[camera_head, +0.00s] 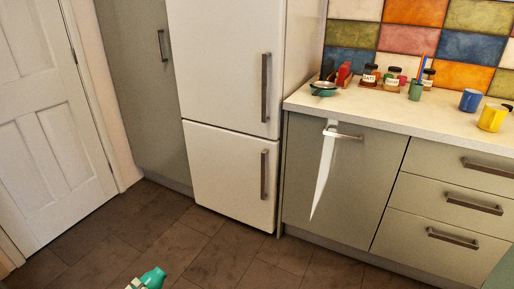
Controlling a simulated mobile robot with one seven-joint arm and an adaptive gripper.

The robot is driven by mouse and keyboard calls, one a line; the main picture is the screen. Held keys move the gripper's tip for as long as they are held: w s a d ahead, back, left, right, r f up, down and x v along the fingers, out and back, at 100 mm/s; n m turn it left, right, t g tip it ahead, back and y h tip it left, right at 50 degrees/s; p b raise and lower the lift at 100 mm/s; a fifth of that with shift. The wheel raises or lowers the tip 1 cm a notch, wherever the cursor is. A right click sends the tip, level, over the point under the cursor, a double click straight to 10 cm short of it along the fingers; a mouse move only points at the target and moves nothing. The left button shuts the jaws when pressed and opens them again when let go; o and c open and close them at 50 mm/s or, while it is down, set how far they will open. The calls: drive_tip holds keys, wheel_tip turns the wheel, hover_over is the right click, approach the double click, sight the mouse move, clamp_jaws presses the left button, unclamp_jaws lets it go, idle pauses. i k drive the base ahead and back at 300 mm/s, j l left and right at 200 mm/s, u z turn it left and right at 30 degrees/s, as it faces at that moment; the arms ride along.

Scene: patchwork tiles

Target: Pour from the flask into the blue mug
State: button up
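The blue mug (470,100) stands upright on the counter at the far right, near the tiled wall.
A yellow mug (491,118) stands close to the blue mug, at its front right. A white towel (323,170) hangs below. The floor (230,255) is clear.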

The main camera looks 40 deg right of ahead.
sight(471, 99)
drive_tip(key=k+z, duration=0.15)
drive_tip(key=z, duration=1.35)
